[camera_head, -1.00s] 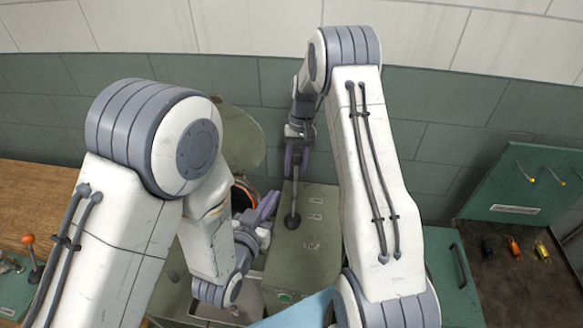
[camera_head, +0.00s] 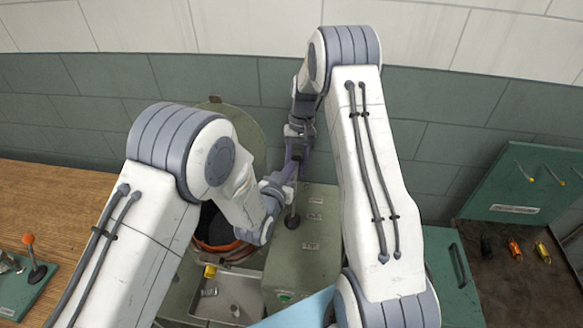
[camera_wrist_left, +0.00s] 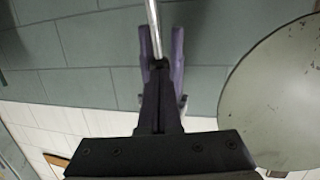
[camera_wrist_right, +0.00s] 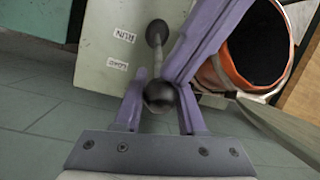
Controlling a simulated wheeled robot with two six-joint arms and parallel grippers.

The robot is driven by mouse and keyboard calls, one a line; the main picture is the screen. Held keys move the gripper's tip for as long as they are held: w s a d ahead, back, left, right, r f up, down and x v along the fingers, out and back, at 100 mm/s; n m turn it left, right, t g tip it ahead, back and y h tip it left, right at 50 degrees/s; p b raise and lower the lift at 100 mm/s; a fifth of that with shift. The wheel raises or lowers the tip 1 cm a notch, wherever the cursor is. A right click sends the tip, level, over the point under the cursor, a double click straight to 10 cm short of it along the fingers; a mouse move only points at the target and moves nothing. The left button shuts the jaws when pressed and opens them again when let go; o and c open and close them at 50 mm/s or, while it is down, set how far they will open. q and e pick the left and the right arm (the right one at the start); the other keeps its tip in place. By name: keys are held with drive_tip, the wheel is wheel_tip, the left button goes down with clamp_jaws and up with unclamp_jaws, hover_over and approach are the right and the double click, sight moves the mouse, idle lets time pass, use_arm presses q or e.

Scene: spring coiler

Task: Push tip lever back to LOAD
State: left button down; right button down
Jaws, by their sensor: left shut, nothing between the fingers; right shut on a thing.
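The tip lever (camera_head: 291,221) stands on the green box (camera_head: 302,262), a thin rod with a dark ball knob (camera_wrist_right: 160,95). In the right wrist view, my right gripper (camera_wrist_right: 160,97) is shut around the knob. The RUN label (camera_wrist_right: 123,35) and LOAD label (camera_wrist_right: 117,64) lie beside the rod; the knob is level with or past LOAD in that view. My left gripper (camera_head: 291,172) is shut and empty, its tips at the upper rod close to the knob. It crosses the right wrist view as a purple bar (camera_wrist_right: 208,40). Whether it touches the lever is unclear.
A round drum with an orange rim (camera_head: 217,247) and a raised round lid (camera_head: 250,130) stand left of the box. A metal tray (camera_head: 228,296) lies in front. An orange-knobbed lever (camera_head: 31,250) is far left. A green tool panel (camera_head: 525,185) is at right.

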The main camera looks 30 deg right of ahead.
drive_tip(key=shift+s+a+f, duration=0.1)
drive_tip(key=shift+s+f, duration=0.15)
